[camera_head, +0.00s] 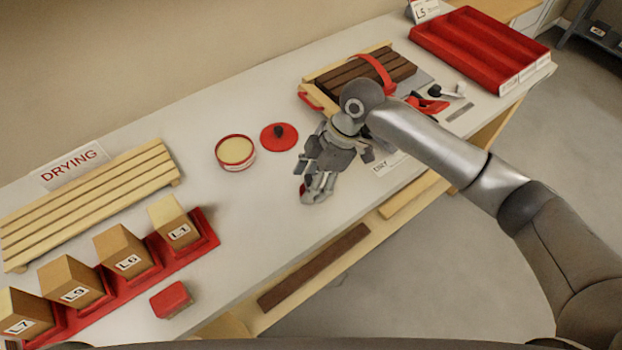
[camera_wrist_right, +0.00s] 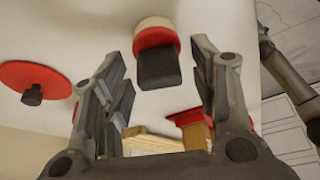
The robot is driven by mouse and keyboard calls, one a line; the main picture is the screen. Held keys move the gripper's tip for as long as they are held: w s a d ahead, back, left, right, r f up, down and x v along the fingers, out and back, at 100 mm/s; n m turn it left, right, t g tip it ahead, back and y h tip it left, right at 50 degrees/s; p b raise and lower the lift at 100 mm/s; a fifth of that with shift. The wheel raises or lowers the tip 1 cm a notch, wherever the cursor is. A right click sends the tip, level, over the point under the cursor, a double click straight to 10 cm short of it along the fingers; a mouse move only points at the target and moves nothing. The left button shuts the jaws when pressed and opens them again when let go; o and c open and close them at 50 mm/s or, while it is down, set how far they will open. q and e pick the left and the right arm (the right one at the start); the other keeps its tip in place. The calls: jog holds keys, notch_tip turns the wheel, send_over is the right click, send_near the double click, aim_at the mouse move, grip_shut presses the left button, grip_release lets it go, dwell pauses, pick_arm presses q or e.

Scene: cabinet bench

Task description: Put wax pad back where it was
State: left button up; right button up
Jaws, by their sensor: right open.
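The wax pad, a cream pad with a red plate and a dark handle, shows in the right wrist view (camera_wrist_right: 155,50) beyond and between the spread fingertips of my right gripper (camera_wrist_right: 160,75). I see a gap between the handle and both fingers. In the head view my right gripper (camera_head: 316,192) is low over the white bench, and only a small red part of the pad (camera_head: 302,190) shows beside the fingers. A round tin with cream wax (camera_head: 236,150) stands to the left. Its red lid with a black knob (camera_head: 279,137) lies apart from it. My left gripper is out of view.
A wooden drying rack (camera_head: 95,195) and a red tray of labelled blocks (camera_head: 205,222) are on the left. A red block (camera_head: 171,299) lies near the front edge. A wooden frame with dark slats (camera_head: 365,75) and an empty red tray (camera_head: 480,45) are at right.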

jog(key=b+v, duration=0.1)
jog(key=v, duration=1)
jog(key=shift+d+r+b, duration=0.2)
jog(key=shift+r+b, duration=0.1)
jog(key=shift+r, duration=0.1)
